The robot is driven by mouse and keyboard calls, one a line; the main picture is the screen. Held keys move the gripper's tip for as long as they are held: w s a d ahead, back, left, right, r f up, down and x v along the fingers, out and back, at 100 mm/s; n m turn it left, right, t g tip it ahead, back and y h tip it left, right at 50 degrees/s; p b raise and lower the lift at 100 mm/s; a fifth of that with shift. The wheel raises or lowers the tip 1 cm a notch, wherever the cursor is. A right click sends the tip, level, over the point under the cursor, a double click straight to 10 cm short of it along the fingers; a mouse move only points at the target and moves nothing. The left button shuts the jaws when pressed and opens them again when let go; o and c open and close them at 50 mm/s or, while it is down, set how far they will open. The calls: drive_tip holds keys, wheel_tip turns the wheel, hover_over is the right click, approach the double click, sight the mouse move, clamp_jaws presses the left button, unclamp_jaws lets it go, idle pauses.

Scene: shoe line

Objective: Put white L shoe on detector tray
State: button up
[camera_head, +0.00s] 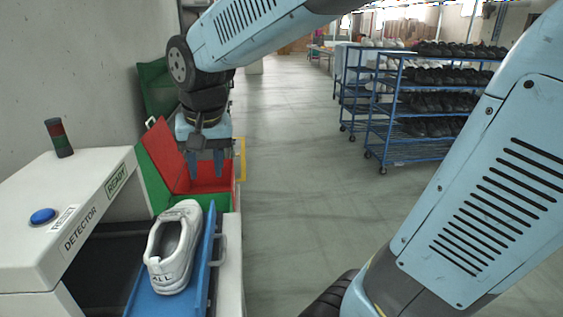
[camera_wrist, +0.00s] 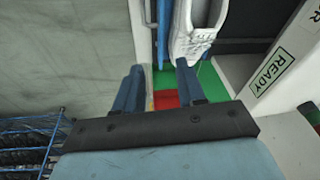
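A white shoe (camera_head: 174,246) lies on the blue detector tray (camera_head: 208,246), its heel towards the camera. Dark letters show on its heel, but I cannot read them surely. Part of the shoe (camera_wrist: 192,40) and the tray's blue edge (camera_wrist: 163,35) show at the top of the wrist view. My gripper (camera_head: 206,172) is open and empty, pointing down above the red bin, beyond the shoe and apart from it. Its two fingers stand apart in the wrist view (camera_wrist: 160,85), with nothing between them.
The white detector (camera_head: 105,200), with a READY label, a blue button (camera_head: 42,216) and a dark signal lamp (camera_head: 59,138), stands left of the tray. A red bin (camera_head: 166,152) and green bin lie beyond. Blue shoe racks (camera_head: 384,134) stand right; the floor between is clear.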

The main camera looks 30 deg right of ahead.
drive_tip(key=s+d+r+n+t, duration=0.1)
drive_tip(key=s+d+r+t, duration=0.1)
drive_tip(key=s+d, duration=0.7)
drive_tip(key=d+t, duration=0.1)
drive_tip(key=d, duration=0.2)
drive_tip(key=shift+s+d+n+h, duration=0.25)
drive_tip(key=shift+n+h, duration=0.05)
drive_tip(key=shift+n, duration=0.1)
